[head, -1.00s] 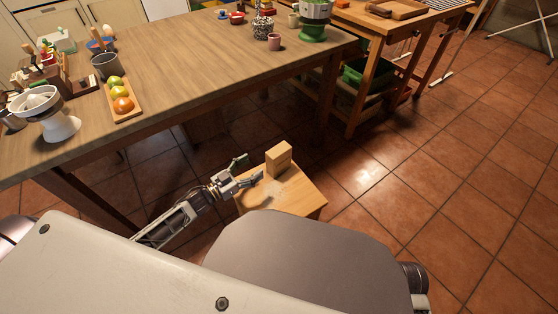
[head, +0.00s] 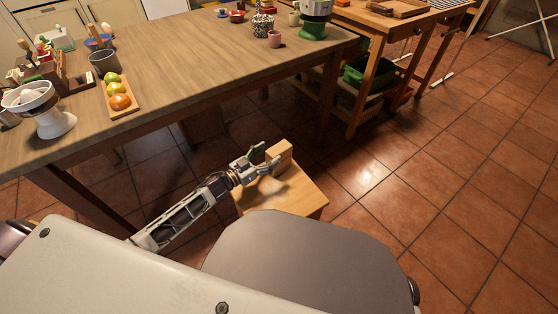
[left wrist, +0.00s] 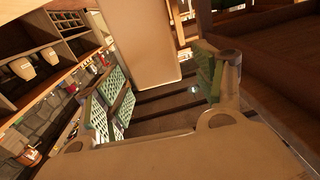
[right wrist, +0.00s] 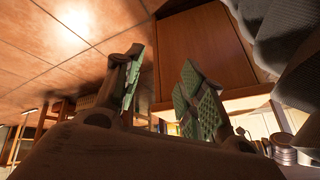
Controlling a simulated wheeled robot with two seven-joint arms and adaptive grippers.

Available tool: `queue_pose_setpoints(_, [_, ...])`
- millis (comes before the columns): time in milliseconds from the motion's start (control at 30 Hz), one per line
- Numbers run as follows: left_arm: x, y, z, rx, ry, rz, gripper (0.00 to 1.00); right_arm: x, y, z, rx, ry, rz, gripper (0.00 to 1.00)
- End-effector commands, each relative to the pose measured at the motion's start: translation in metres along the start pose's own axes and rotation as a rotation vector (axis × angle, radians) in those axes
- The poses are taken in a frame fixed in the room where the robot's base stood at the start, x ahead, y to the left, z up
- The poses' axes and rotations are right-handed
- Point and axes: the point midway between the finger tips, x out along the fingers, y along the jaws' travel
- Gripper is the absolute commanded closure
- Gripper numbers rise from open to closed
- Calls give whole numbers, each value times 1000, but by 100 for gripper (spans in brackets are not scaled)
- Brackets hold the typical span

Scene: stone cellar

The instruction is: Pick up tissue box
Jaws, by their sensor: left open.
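The tissue box (head: 285,151) is a light wooden block standing upright on a small wooden stool (head: 302,199). My left gripper (head: 266,159) is open at the near left side of the box and overlaps part of it in the head view. In the left wrist view the pale box (left wrist: 138,45) stands in the gap between the two green-padded fingers (left wrist: 165,88); I cannot tell whether either finger touches it. My right gripper (right wrist: 160,88) shows only in the right wrist view, with its fingers apart and nothing between them.
A workbench with a green crate (head: 364,73) is farther back. The tiled floor (head: 440,170) at right is clear.

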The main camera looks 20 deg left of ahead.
Motion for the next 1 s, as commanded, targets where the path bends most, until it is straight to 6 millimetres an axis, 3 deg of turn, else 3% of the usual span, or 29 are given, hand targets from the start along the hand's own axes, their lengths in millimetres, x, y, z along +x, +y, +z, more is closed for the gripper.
queue_pose_setpoints(600, [8,0,1,1,1,1,30,4,0,-3,3,21,-7,60])
queue_pose_setpoints(1000, [38,2,3,1,1,0,30,35,2,16,36,78,-30,60])
